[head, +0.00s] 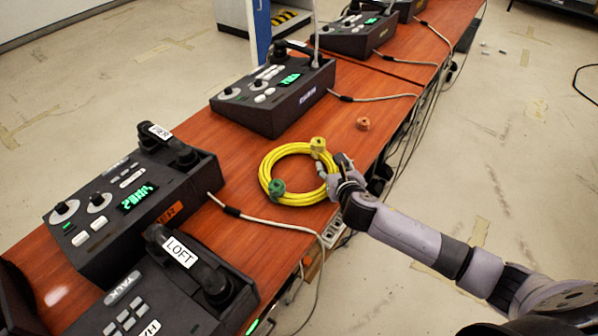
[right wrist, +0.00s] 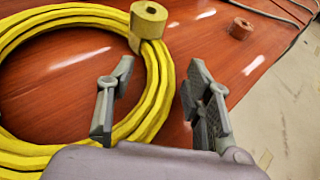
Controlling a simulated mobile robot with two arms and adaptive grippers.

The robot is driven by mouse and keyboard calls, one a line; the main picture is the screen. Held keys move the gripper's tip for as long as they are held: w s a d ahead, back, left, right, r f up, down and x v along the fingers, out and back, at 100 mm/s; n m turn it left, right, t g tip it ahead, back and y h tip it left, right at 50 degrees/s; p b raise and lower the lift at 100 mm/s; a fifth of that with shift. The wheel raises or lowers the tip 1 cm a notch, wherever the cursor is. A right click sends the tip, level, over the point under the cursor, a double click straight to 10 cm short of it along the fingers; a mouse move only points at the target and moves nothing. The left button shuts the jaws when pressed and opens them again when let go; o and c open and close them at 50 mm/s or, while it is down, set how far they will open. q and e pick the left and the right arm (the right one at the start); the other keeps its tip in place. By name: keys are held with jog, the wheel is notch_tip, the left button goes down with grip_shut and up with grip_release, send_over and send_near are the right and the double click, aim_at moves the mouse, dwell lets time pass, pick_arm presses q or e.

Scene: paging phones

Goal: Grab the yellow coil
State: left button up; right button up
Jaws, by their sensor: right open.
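The yellow coil (head: 265,180) lies flat on the red-brown wooden desk, near its right edge. It carries a yellow clip or tape roll (head: 318,147) and a green one (head: 277,188). My right gripper (head: 334,168) is at the coil's right side. In the right wrist view, the coil (right wrist: 68,18) fills the left, and my right gripper (right wrist: 158,85) is open. My left gripper is not in view.
Dark paging phones stand along the desk (head: 235,160): one labelled LOFT (head: 180,285), one behind it (head: 130,210), another farther back (head: 275,95). A small orange ring (head: 363,124) lies beyond the coil. Grey cables cross the desk and hang over its right edge.

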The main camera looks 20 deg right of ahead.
jog(key=shift+c, duration=0.4)
grip_shut()
dwell(0.4)
jog(key=shift+r, duration=0.1)
